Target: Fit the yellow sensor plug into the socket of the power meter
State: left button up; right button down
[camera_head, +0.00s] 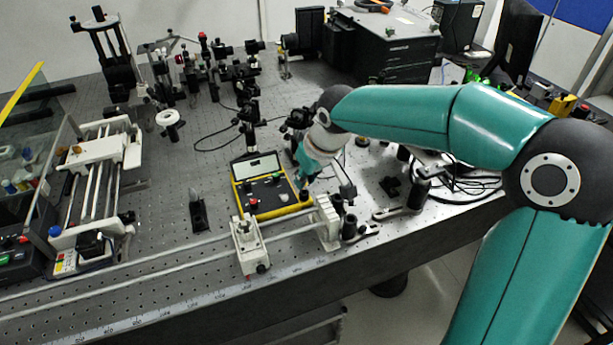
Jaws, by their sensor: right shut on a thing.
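The power meter (237,203) is a yellow-rimmed box with a black panel and a pale display window. It lies on the optical bench near the middle of the view. My right arm comes in from the right, and its gripper (303,180) points down at the meter's right edge. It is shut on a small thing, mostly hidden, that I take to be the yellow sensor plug. I cannot make out the socket, or whether the plug touches the meter. My left gripper is not in view.
A white carriage (246,245) on a rail stands in front of the meter, with a white block (328,224) to its right. A dark post mount (198,212) stands left of the meter. Optics and cables crowd the back. Bare bench shows left of the post mount.

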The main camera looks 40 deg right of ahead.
jog(key=shift+f, duration=0.15)
jog(key=shift+f+b, duration=1)
jog(key=shift+b, duration=0.05)
jog(key=shift+f+b, duration=0.25)
jog(key=shift+b, duration=0.05)
dwell(0.8)
jog(key=c, duration=1)
grip_release()
jog(key=shift+c, duration=0.2)
jog(key=v, duration=1.2)
jog(key=shift+a, duration=0.1)
